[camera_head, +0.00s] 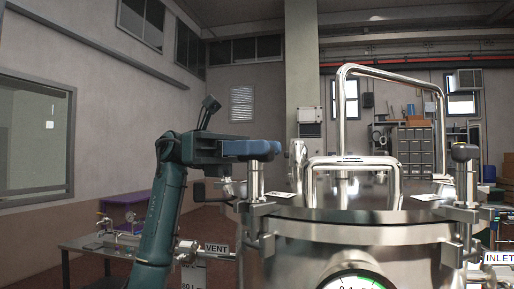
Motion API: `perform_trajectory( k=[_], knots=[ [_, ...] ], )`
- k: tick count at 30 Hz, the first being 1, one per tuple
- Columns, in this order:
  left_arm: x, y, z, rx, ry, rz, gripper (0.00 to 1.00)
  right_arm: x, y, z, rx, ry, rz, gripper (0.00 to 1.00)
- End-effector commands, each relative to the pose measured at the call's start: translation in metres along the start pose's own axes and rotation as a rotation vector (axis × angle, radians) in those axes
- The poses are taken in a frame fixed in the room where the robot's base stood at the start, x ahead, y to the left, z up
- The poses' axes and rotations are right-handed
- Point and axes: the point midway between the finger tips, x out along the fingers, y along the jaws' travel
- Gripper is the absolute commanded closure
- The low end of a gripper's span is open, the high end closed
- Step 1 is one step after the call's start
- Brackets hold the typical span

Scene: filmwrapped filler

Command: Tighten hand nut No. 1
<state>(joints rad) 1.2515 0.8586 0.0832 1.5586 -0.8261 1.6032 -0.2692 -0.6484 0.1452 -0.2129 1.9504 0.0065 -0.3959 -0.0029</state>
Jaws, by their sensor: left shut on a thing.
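A shiny steel tank (345,232) with a domed lid stands at centre right. My left gripper (258,148), with blue fingers, is shut around the top of the clamp at the lid's left edge. The hand nut there is mostly hidden by the fingers; its steel stem (254,182) shows upright below them. A matching hand nut (463,153) with a dark rounded knob stands upright at the right edge. No number is readable on either nut. My right gripper is not in view.
A bent pipe handle (343,110) rises high over the lid, with a lower handle (353,160) in front. A gauge (357,282) is at the tank's front. VENT (216,248) and INLET (498,258) labels flank the tank. A purple box (124,200) and metal table (82,243) stand left.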

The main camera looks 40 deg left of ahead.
Motion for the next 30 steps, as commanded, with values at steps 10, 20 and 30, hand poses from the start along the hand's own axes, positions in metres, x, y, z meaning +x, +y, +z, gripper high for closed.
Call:
perform_trajectory(
  k=[10, 20, 30],
  knots=[
    [0.000, 0.000, 0.000, 0.000, -0.001, 0.002, 0.69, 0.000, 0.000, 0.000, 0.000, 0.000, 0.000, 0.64],
    [0.000, 0.000, 0.000, 0.000, -0.001, 0.003, 0.61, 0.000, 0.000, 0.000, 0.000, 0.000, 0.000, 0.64],
    [-0.050, 0.000, 0.000, -0.001, -0.004, 0.008, 0.61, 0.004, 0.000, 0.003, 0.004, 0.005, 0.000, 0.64]
  ],
)
